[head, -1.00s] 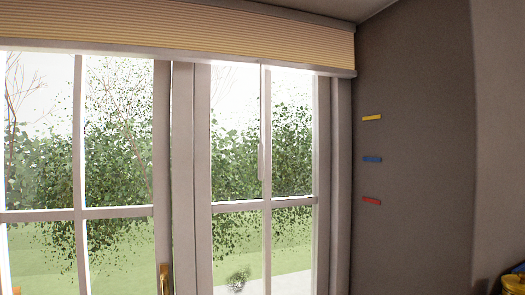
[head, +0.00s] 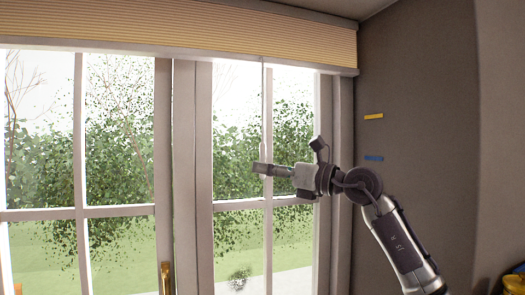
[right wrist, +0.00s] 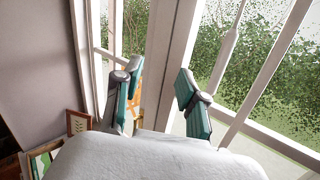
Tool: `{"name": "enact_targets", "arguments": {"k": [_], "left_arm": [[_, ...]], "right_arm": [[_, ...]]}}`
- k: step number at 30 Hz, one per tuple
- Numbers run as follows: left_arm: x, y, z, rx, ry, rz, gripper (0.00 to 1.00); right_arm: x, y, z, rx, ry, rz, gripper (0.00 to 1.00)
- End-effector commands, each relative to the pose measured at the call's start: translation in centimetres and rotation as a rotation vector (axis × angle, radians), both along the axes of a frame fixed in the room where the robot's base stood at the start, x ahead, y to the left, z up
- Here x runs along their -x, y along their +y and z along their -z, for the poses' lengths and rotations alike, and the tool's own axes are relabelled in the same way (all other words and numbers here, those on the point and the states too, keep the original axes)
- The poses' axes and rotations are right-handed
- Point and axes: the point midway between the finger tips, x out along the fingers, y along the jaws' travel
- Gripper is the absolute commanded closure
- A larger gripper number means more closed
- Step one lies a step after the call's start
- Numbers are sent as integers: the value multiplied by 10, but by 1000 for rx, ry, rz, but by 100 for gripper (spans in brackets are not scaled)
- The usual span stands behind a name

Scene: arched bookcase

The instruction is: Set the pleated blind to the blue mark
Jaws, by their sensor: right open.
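The beige pleated blind (head: 180,32) is gathered at the top of the window, its pale bottom rail (head: 335,70) well above the marks. The blue mark (head: 373,158) is on the grey wall right of the window. A thin cord with a pale handle (head: 262,150) hangs from the blind; in the right wrist view the handle (right wrist: 228,52) shows right of the fingers, outside them. My right gripper (head: 264,168) appears at the handle's lower end in the head view. In the right wrist view it (right wrist: 158,72) is open with nothing between its fingers. My left gripper is out of view.
A yellow mark (head: 373,116) is above the blue one; my right arm covers the wall below. Window frame bars (head: 185,150) stand behind the gripper. A brass handle (head: 165,278) is low on the window. A framed picture (right wrist: 78,123) shows at lower left in the wrist view.

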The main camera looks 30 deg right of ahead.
Motion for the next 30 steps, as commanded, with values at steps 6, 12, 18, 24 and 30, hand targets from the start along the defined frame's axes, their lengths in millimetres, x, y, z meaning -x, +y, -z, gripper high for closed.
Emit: {"name": "enact_targets", "arguments": {"k": [6, 12, 18, 24, 30], "left_arm": [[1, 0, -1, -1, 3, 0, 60], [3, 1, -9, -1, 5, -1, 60], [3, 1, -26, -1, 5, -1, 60], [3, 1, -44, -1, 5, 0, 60], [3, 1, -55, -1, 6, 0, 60]], "right_arm": [[34, -73, -37, 150, 46, 220, 59], [22, -78, -41, 164, 60, 245, 59], [-17, -67, -43, 162, 59, 241, 59], [-58, -57, -43, 161, 59, 241, 59], [-85, -50, -42, 161, 57, 243, 59]]}}
